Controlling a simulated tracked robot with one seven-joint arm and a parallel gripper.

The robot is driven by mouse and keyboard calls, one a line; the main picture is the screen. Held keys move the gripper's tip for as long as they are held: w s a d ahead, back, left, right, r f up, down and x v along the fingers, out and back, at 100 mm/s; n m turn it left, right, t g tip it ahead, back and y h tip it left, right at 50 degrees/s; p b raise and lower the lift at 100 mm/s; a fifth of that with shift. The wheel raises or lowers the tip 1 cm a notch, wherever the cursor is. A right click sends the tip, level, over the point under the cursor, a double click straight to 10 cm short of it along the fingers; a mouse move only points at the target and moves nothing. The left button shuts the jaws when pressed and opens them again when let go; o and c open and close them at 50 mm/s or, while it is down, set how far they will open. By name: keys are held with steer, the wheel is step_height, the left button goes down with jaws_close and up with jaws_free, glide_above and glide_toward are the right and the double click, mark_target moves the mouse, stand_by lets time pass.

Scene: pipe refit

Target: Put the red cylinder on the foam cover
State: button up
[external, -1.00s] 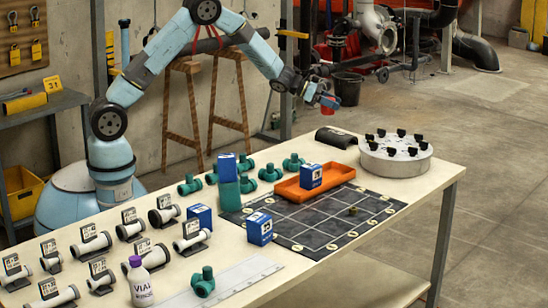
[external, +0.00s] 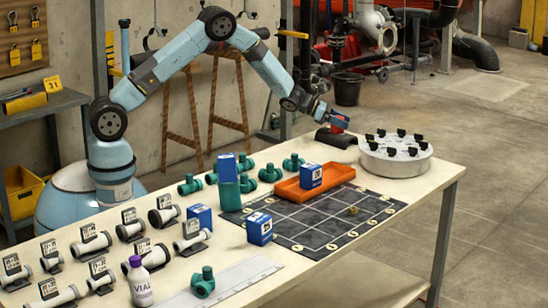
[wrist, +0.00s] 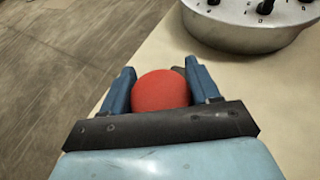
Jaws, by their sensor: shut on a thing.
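The red cylinder (external: 338,124) is held in my gripper (external: 336,117). In the wrist view the red cylinder (wrist: 160,91) shows its round red end between the two blue fingers of my gripper (wrist: 160,82), which are shut on it. The foam cover (external: 338,141) is a dark, arched half-shell lying on the far edge of the table. The cylinder is right at or just above the top of the cover in the external view; I cannot tell whether they touch. In the wrist view the cover is mostly hidden behind the cylinder and fingers.
A round grey drum with black knobs (external: 395,157) stands close to the right of the cover. An orange tray (external: 290,190) with a blue box (external: 310,175) lies nearer. Green pipe fittings, blue boxes and a dark grid mat (external: 330,222) fill the table's middle.

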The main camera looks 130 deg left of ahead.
steer(key=o, duration=1.6)
steer(key=shift+c, duration=0.2)
steer(key=v, duration=1.2)
